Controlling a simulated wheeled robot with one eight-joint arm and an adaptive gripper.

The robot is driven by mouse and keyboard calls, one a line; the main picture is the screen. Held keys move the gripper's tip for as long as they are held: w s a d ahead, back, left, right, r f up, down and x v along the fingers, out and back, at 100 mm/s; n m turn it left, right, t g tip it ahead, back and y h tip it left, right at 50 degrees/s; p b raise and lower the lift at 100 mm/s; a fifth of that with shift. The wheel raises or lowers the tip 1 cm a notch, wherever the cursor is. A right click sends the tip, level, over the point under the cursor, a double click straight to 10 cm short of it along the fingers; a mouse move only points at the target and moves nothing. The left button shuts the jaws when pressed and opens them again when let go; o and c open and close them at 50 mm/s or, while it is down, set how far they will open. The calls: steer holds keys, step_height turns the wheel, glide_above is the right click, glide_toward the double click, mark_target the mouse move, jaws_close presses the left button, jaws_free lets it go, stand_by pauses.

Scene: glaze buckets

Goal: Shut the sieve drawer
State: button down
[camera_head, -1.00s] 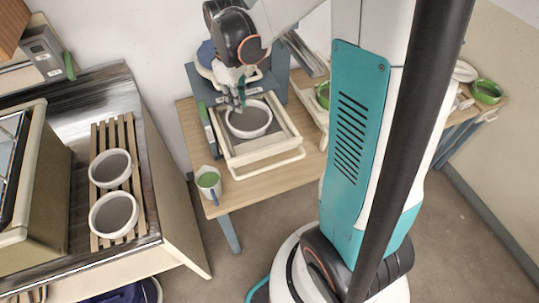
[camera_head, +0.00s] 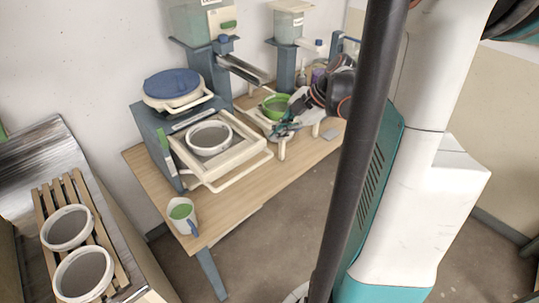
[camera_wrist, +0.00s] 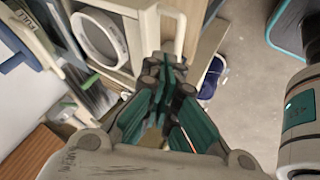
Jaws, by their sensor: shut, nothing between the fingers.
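The sieve drawer (camera_head: 240,162) is a cream frame pulled out of a blue-grey cabinet (camera_head: 152,138) on the wooden table. A white round sieve (camera_head: 228,138) sits inside it. A cream bar handle (camera_head: 243,174) runs along the drawer's front. My gripper (camera_head: 280,131) is shut and empty, to the right of the drawer and close to a green bowl. In the wrist view the shut fingertips (camera_wrist: 172,62) appear just below the handle (camera_wrist: 181,30), with the sieve (camera_wrist: 98,38) to the upper left. I cannot tell whether they touch the handle.
The green bowl (camera_head: 276,106) is on a stand behind my gripper. A green-filled jug (camera_head: 182,212) stands at the table's front left. A blue-lidded tub (camera_head: 172,88) tops the cabinet. Two white buckets (camera_head: 84,274) sit on a slatted rack (camera_head: 96,222) at left.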

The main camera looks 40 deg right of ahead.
mark_target(218, 117)
steer(key=b+x, duration=0.2)
steer(key=x, duration=0.8)
steer(key=w, duration=0.7)
steer(key=w+b, duration=0.1)
steer(key=w, duration=1.5)
steer(key=shift+a+r+b, duration=0.15)
steer(key=shift+a+b, duration=0.2)
steer(key=shift+s, duration=0.15)
